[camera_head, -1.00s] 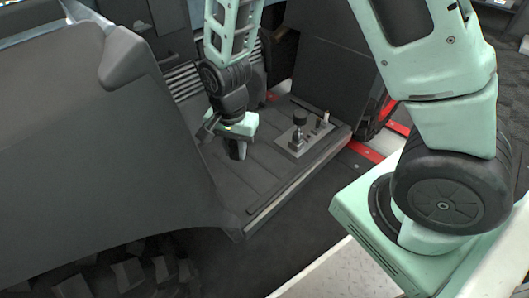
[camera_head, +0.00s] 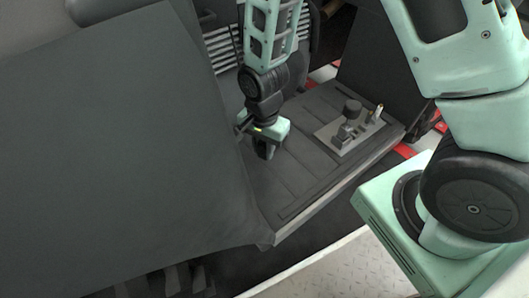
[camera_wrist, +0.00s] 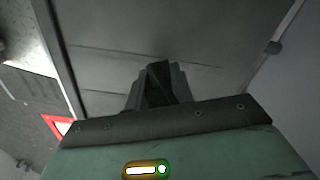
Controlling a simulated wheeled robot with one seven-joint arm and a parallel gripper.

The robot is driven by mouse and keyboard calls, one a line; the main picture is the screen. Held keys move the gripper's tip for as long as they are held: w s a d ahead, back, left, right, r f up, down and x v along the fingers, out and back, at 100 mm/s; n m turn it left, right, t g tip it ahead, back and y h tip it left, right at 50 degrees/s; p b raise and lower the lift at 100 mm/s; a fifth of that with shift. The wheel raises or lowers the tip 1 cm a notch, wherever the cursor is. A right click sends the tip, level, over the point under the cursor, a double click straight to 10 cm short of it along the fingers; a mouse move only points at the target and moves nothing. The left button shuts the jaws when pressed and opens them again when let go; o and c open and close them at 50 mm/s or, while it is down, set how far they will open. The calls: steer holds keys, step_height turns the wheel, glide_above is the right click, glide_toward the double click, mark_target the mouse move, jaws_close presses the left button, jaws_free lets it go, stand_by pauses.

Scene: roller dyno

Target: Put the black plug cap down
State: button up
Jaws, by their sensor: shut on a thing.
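My gripper (camera_head: 264,152) hangs pointing down over the dark ribbed floor (camera_head: 300,172) of the vehicle cab, left of a lever panel. In the wrist view its dark fingers (camera_wrist: 156,86) are closed together at the centre. They are shut on the black plug cap, which is small and dark and cannot be clearly told apart from the fingers in either view. The floor lies below the fingertips; I cannot tell how large the gap is.
The lever panel (camera_head: 345,137) with a black knob and small levers stands right of my gripper. A large dark body panel (camera_head: 120,150) fills the left. A light sill edge (camera_head: 325,208) borders the floor. The floor between gripper and levers is bare.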

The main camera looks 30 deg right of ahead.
steer(key=shift+f+b, duration=0.35)
steer(key=shift+f, duration=0.8)
steer(key=shift+f, duration=0.15)
steer(key=o, duration=1)
steer(key=shift+c, duration=0.2)
step_height(320, 180, up, 12)
steer(key=p, duration=0.6)
steer(key=shift+r, duration=0.2)
steer(key=shift+s, duration=0.1)
